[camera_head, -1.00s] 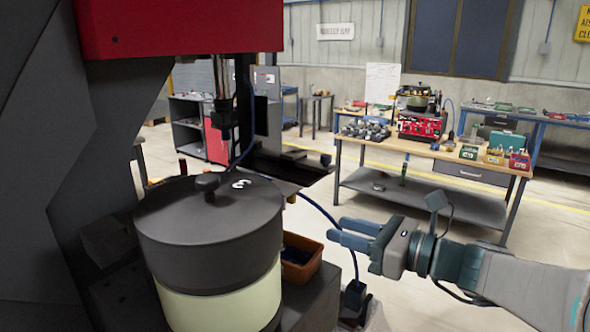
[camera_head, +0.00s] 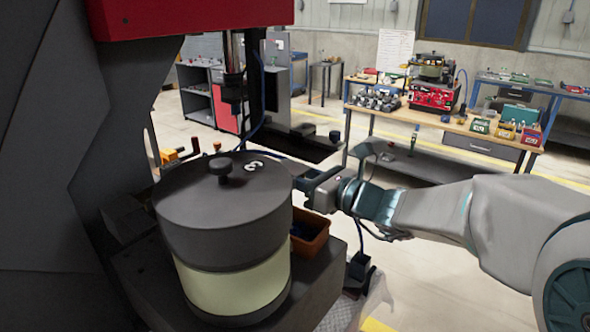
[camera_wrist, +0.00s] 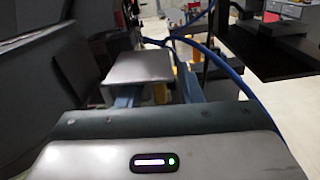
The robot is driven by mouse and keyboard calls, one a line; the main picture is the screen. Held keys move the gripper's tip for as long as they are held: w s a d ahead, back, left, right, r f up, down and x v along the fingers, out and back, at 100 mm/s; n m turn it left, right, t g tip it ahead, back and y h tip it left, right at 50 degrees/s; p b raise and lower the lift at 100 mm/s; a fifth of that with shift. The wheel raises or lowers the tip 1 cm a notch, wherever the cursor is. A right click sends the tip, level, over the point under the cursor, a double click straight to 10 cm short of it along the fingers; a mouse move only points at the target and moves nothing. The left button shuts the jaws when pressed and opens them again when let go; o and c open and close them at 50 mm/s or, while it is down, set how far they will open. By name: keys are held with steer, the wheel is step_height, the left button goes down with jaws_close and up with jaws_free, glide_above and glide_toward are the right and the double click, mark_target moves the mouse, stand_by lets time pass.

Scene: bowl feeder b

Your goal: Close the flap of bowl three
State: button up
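Bowl three (camera_head: 225,215) is a drum with a dark grey top, a knob and a white "3", and a cream band below. It stands at the left front in the head view. My gripper (camera_head: 305,180) is at the right far side of its top, with the fingertips partly hidden behind the rim. In the wrist view my gripper (camera_wrist: 158,92) shows two blue fingers spread apart. A flat grey plate (camera_wrist: 140,66), possibly the flap, lies ahead, overlapping the left finger in the picture. I cannot tell whether they touch.
An orange-brown bin (camera_head: 310,232) stands right of the bowl, below my gripper. A blue cable (camera_wrist: 215,58) crosses close to the fingers. A dark machine column (camera_head: 45,160) rises at the left.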

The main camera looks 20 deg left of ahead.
steer(key=shift+w+a, duration=0.1)
steer(key=shift+a, duration=0.15)
jaws_close()
